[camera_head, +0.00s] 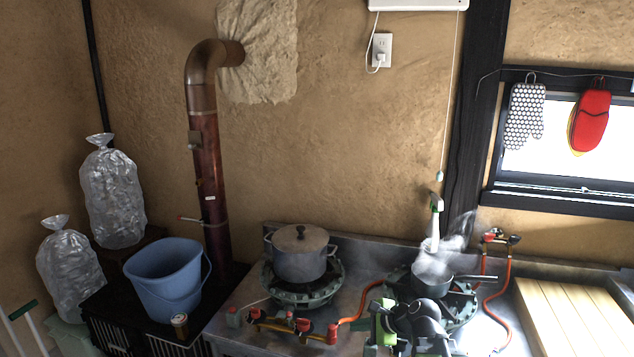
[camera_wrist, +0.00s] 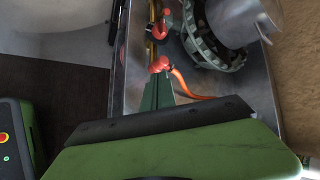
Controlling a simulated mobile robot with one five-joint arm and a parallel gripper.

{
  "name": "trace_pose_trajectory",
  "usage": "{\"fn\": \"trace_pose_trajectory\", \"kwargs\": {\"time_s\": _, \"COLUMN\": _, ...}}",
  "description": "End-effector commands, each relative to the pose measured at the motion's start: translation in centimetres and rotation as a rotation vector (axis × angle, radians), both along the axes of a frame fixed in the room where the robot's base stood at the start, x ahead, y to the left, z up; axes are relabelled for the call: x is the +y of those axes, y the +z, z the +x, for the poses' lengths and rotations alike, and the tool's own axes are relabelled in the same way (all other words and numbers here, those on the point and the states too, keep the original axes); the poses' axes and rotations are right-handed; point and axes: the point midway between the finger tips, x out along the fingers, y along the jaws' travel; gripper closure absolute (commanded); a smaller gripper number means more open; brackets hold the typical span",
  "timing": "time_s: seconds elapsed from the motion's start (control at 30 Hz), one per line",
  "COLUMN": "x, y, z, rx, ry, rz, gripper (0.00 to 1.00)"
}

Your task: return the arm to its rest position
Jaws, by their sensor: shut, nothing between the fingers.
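My arm (camera_head: 420,322), black and green, is folded low at the bottom of the head view, in front of the right-hand burner. My gripper (camera_wrist: 158,88) shows in the wrist view as a green tapered shape beyond a black edge and a broad green body. It is shut and empty. It points over the front of the metal counter, towards the red valves and orange hose. In the head view its fingertips are hard to make out among the arm's links.
A lidded pot (camera_head: 301,254) stands on the left burner; a steaming pan (camera_head: 432,279) stands on the right one. Red-handled gas valves (camera_head: 303,325) and an orange hose (camera_head: 361,306) lie close to the arm. A blue bucket (camera_head: 166,281) stands left. A wooden board (camera_head: 570,320) lies right.

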Motion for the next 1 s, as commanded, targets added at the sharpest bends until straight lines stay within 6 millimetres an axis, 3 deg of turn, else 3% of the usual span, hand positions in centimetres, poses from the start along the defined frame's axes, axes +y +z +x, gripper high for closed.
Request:
{"fn": "trace_pose_trajectory", "kwargs": {"time_s": 0.03, "x": 2.4, "y": -0.9, "z": -1.7, "rx": 0.001, "ry": 0.151, "rz": -0.134, "gripper": 1.0}}
{"fn": "trace_pose_trajectory", "kwargs": {"time_s": 0.13, "x": 3.5, "y": -3.7, "z": -5.4, "rx": 0.004, "ry": 0.487, "rz": -0.435, "gripper": 1.0}}
{"fn": "trace_pose_trajectory", "kwargs": {"time_s": 0.27, "x": -0.4, "y": -6.2, "z": -9.0, "rx": 0.047, "ry": 0.845, "rz": -0.726, "gripper": 1.0}}
{"fn": "trace_pose_trajectory", "kwargs": {"time_s": 0.4, "x": -4.3, "y": -6.9, "z": -11.8, "rx": 0.1, "ry": 1.163, "rz": -0.889, "gripper": 1.0}}
{"fn": "trace_pose_trajectory", "kwargs": {"time_s": 0.5, "x": -5.1, "y": -6.9, "z": -12.8, "rx": 0.093, "ry": 1.312, "rz": -0.913, "gripper": 1.0}}
{"fn": "trace_pose_trajectory", "kwargs": {"time_s": 1.0, "x": -4.9, "y": -6.9, "z": -12.9, "rx": 0.064, "ry": 1.374, "rz": -0.917, "gripper": 1.0}}
